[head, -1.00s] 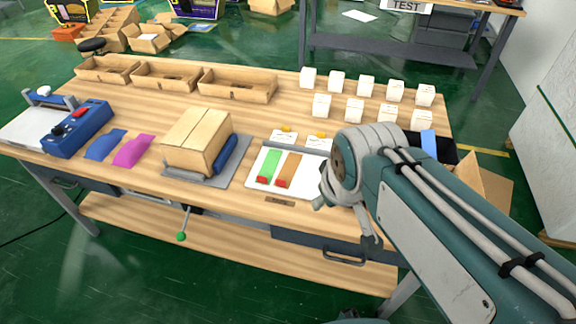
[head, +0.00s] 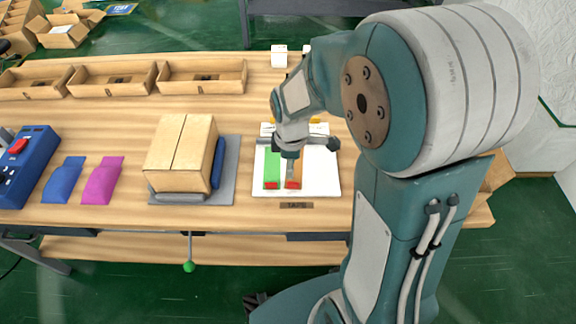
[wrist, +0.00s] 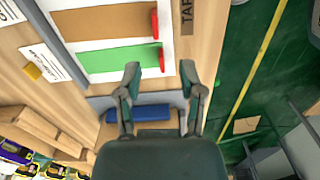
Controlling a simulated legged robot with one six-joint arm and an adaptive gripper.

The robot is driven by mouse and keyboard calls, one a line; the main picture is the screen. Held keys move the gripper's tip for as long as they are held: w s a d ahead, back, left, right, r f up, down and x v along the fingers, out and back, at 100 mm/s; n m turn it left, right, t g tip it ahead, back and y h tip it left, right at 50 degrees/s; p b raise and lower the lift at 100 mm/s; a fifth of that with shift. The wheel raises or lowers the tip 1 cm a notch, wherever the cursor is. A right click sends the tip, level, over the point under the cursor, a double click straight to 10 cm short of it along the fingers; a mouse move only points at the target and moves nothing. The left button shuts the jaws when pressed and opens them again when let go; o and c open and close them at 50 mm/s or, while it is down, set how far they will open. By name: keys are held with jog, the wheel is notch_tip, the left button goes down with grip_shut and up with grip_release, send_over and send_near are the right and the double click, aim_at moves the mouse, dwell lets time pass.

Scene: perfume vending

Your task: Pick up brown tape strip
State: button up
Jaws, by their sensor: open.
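The brown tape strip (head: 296,172) lies on a white board (head: 322,180) on the table, with a red piece at its near end. It also shows in the wrist view (wrist: 105,22) near the top edge. A green strip (head: 272,170) lies to its left in the head view, parallel and apart; it also shows in the wrist view (wrist: 115,58). My gripper (wrist: 160,78) is open and empty, fingers apart, pointing toward the strips. In the head view my gripper (head: 288,158) hangs over the board and partly covers the strips. I cannot tell its exact height.
A cardboard box (head: 178,150) on a grey mat (head: 232,165) with a blue roll stands left of the board. Blue (head: 64,182) and magenta (head: 102,180) pouches lie farther left. Open trays (head: 200,80) line the back.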

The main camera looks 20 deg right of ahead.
aim_at(289, 184)
jog(key=f, duration=0.1)
jog(key=d+f, duration=0.1)
jog(key=f, duration=0.1)
jog(key=shift+d+f, duration=0.1)
jog(key=shift+f, duration=0.3)
jog(key=f, duration=0.1)
jog(key=a+f, duration=0.1)
jog(key=f, duration=0.2)
jog(key=shift+w+a+f, duration=0.25)
jog(key=shift+w+f, duration=0.05)
jog(key=shift+f, duration=0.05)
jog(key=shift+d+f, duration=0.1)
jog(key=shift+f, duration=0.15)
jog(key=shift+d+f, duration=0.1)
jog(key=shift+d, duration=0.2)
grip_shut()
jog(key=shift+a, duration=0.25)
